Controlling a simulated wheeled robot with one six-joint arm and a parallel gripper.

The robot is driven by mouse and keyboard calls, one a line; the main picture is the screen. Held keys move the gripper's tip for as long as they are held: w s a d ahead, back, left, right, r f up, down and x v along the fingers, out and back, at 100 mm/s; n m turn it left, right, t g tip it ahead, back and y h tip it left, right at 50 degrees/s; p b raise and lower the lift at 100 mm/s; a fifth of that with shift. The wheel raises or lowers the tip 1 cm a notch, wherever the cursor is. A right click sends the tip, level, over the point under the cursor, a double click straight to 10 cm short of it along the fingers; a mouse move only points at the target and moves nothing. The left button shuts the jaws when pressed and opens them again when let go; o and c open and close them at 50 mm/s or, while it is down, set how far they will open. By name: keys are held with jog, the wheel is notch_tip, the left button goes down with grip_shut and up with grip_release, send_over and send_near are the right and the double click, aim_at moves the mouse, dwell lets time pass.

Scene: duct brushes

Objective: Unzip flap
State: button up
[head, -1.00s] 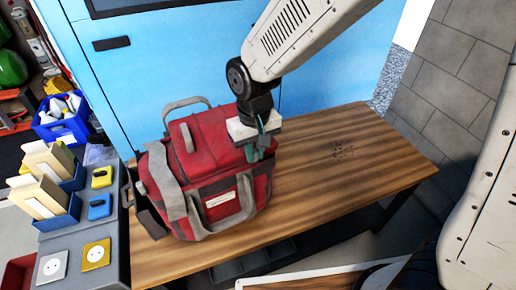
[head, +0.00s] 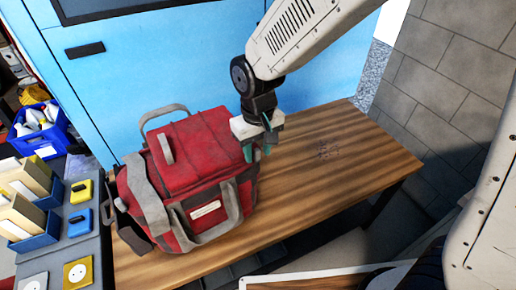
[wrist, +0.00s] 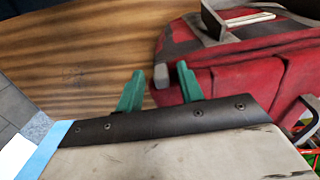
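The red bag (head: 200,190) with grey straps stands upright on the wooden bench. Its top flap (head: 195,138) lies flat and looks closed, with a grey loop handle on it. My gripper (head: 259,152) is at the bag's right upper edge, pointing down. In the wrist view, its two green fingers (wrist: 158,74) are apart, beside the red side of the bag (wrist: 230,75). A small pale tab (wrist: 161,76) at the bag's edge shows between the fingertips, and they do not look closed on it. I cannot make out the zip line clearly.
The wooden bench (head: 335,150) is clear right of the bag. A blue cabinet (head: 170,60) stands behind. At left, a grey counter holds yellow and blue items (head: 81,205), and a blue crate (head: 42,135) holds white bottles.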

aim_at(258, 149)
notch_tip(258, 149, up, 8)
jog(key=shift+f, duration=0.1)
dwell(0.4)
dwell(0.4)
jog(key=s+d+r+m, duration=0.2)
jog(key=s+d+r, duration=0.2)
jog(key=s+d, duration=0.5)
jog(key=s+d+r+m+t, duration=0.1)
jog(key=s+d+r+m, duration=0.2)
jog(key=s+d, duration=0.6)
jog(key=d+r, duration=0.1)
jog(key=d, duration=0.4)
jog(key=shift+d+r, duration=0.2)
jog(key=shift+r, duration=0.2)
jog(key=shift+s, duration=0.1)
jog(key=shift+c, duration=0.5)
